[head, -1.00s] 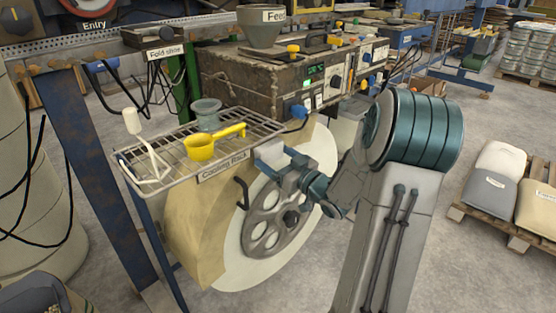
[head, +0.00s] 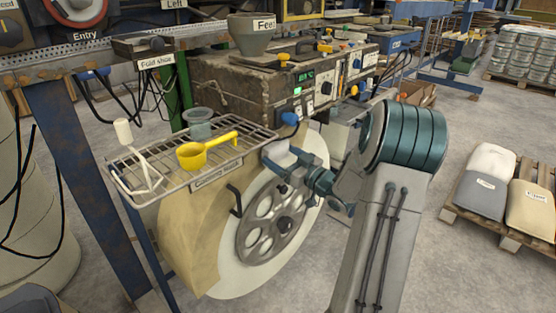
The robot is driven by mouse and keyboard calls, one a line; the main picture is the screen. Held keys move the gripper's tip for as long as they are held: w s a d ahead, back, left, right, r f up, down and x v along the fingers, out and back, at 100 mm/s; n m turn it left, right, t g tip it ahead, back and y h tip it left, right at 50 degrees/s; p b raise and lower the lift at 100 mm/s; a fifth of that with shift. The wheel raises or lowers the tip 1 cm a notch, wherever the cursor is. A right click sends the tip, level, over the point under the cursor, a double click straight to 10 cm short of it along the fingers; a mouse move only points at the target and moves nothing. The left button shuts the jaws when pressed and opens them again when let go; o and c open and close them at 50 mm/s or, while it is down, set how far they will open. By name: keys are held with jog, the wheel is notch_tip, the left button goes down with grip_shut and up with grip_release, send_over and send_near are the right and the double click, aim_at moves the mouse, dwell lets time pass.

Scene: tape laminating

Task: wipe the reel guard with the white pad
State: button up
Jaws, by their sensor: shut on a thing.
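The reel stands below the rack, with a large pale disc face (head: 225,279), a grey spoked hub (head: 278,228) and a tan curved side (head: 187,232). No label shows which part is the reel guard. My gripper (head: 281,158) is at the upper edge of the disc, above the hub and right of the rack. It is shut on a small pale block, which looks like the white pad (head: 272,152). The fingers hide part of the pad. I cannot tell whether the pad touches the disc.
The wire cooling rack (head: 150,187) holds a yellow scoop (head: 196,156), a grey-green cup (head: 198,125) and a white-headed tool (head: 123,132). A black crank handle (head: 235,200) sticks out by the disc.

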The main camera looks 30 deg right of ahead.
jog(key=shift+w+d, duration=0.2)
jog(key=shift+d, duration=0.35)
jog(key=shift+a, duration=0.1)
jog(key=shift+s+a+b, duration=0.2)
jog(key=shift+s+a, duration=0.2)
jog(key=shift+a, duration=0.7)
jog(key=shift+s+a+b, duration=0.15)
jog(key=shift+s+a, duration=0.2)
jog(key=shift+a, duration=0.8)
jog(key=shift+s+a+b, duration=0.2)
jog(key=shift+s+a, duration=0.2)
jog(key=shift+a, duration=0.7)
jog(key=shift+s, duration=0.1)
jog(key=shift+r+v, duration=0.15)
jog(key=shift+v, duration=1.35)
jog(key=shift+r+v, duration=0.2)
jog(key=shift+v, duration=1.25)
jog(key=shift+d, duration=0.2)
